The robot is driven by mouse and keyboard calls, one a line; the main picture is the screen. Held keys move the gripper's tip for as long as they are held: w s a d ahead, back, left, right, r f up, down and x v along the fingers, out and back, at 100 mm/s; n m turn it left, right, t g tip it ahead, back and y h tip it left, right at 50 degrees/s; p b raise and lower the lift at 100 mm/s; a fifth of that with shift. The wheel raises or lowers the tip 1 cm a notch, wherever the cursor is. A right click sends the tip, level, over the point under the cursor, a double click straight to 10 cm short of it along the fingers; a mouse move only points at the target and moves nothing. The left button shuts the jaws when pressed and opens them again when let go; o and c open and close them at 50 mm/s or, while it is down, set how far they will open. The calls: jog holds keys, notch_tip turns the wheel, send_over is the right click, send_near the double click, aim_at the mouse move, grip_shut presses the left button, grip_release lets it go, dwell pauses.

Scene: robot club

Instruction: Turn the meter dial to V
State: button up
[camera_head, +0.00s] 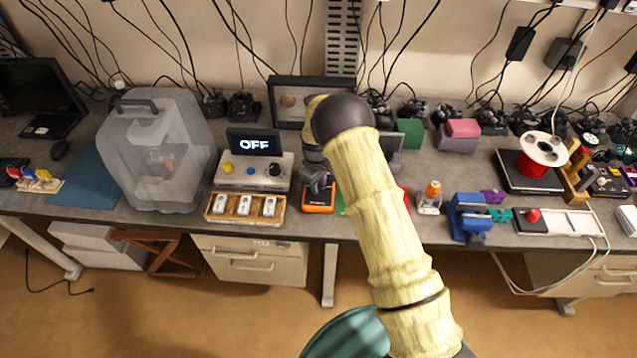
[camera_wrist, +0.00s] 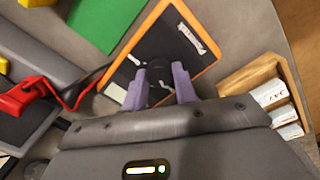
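The meter (camera_head: 318,209) is an orange-framed device with a dark face, lying on the bench below my gripper (camera_head: 318,184). In the wrist view the meter (camera_wrist: 206,40) lies face up, tilted in the picture, with white lettering near one corner. My gripper (camera_wrist: 160,76) has its two purple fingers apart over the meter's face. A dark round shape, apparently the dial (camera_wrist: 160,74), shows between and just past the fingertips. I cannot tell whether the fingers touch it. The dial's pointer and its marks cannot be read.
A wooden tray (camera_wrist: 255,79) with white blocks is close beside the meter. A green sheet (camera_wrist: 108,20) and red and black leads (camera_wrist: 38,95) lie on its other side. A control box (camera_head: 238,176) with a screen reading OFF (camera_head: 254,143) stands left of the meter.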

jog(key=shift+c, duration=1.2)
jog(key=shift+m+b, duration=0.3)
jog(key=shift+b, duration=0.1)
jog(key=shift+w+f+m+b, duration=0.1)
jog(key=shift+f+m+b, duration=0.05)
jog(key=shift+m+b, duration=1)
jog(key=m+b, duration=0.2)
jog(key=m, duration=0.2)
jog(key=shift+r+m+b, duration=0.2)
jog(key=shift+m+b, duration=0.2)
jog(key=shift+m, duration=0.55)
jog(key=o, duration=1)
